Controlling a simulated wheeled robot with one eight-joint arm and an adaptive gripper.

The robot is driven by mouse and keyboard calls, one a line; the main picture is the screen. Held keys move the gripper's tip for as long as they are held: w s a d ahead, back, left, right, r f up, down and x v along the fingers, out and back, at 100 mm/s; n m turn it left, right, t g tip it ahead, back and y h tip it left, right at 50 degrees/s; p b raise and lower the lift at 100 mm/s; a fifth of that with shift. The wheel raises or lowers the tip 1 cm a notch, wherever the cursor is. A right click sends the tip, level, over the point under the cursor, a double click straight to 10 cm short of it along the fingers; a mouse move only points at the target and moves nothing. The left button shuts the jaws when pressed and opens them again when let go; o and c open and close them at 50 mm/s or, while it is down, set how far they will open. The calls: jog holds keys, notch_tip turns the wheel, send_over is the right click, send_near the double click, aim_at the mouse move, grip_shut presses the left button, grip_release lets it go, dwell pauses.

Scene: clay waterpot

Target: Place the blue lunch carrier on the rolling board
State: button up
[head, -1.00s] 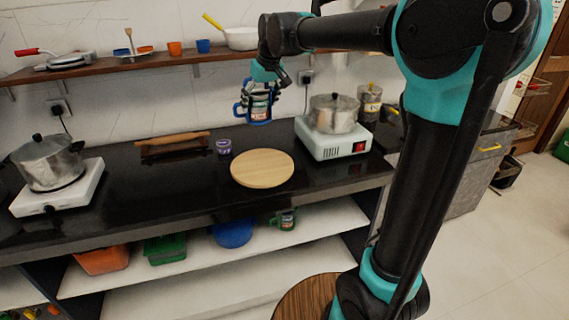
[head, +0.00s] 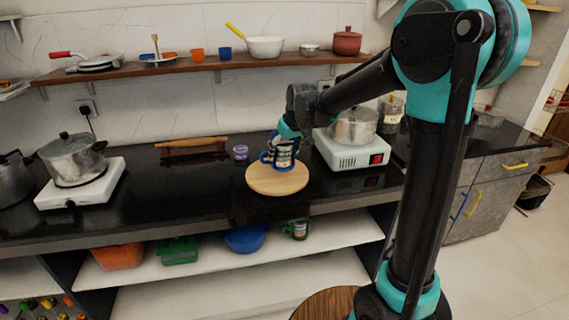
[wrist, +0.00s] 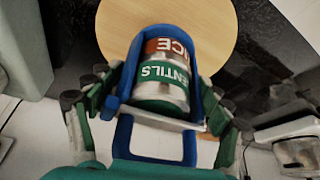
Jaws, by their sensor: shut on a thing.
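The blue lunch carrier (head: 284,157) has a blue frame and handle around metal tins. In the wrist view the lunch carrier (wrist: 165,75) shows bands lettered in red and green. My gripper (head: 289,133) is shut on it from above, with fingers on both sides in the wrist view (wrist: 158,112). The carrier is upright over the rolling board (head: 262,183), a round pale wooden disc on the black counter. The board also shows behind the carrier in the wrist view (wrist: 215,25). I cannot tell whether the carrier's base touches the board.
A white stove (head: 350,153) with a steel pot stands just right of the board. A small purple jar (head: 240,153) and a rolling pin on a stand (head: 192,148) are to its left. Another stove (head: 82,187) with a pot is at far left. The counter front is clear.

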aim_at(284, 162)
jog(key=shift+f, duration=2.2)
jog(key=o, duration=1.5)
jog(key=shift+f, duration=0.1)
jog(key=shift+o, duration=0.2)
jog(key=v, duration=1.2)
jog(key=s+d+f+m+h, duration=0.1)
jog(key=s+d+f+m, duration=0.2)
jog(key=s+d+f, duration=0.6)
jog(key=s+d+f+m+h, duration=0.1)
jog(key=s+d+f+m, duration=0.2)
jog(key=s+d+f, duration=0.6)
jog(key=s+d, duration=0.3)
jog(key=s, duration=0.2)
jog(key=shift+d+h, duration=0.3)
jog(key=shift+f, duration=0.1)
